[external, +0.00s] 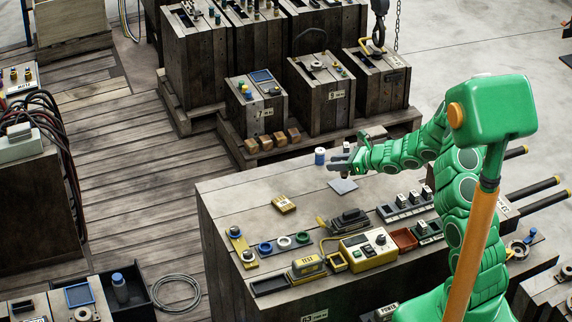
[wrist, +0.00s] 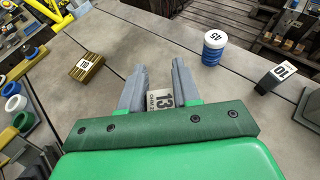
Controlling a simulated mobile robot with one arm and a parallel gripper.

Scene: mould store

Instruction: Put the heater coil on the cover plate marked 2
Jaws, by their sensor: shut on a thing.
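My gripper (external: 336,167) is above the rear part of the workbench. In the wrist view my gripper (wrist: 158,92) has its two grey fingers around a small pale thing with a label reading 13 (wrist: 161,101); the word under the number looks like chalk, and its lower part is hidden by my gripper. A flat grey square (external: 343,186) shows just below my gripper in the external view; I cannot tell if it lies on the bench. I cannot pick out the heater coil for certain, and I can read no plate marked 2.
A blue jar marked 45 (wrist: 214,46), a dark block marked 10 (wrist: 274,80) and a brass-coloured block (wrist: 87,67) stand around my gripper. Blue and white rings (external: 284,242), a yellow tester (external: 368,250) and trays crowd the bench front. Wooden crates (external: 320,90) stand behind.

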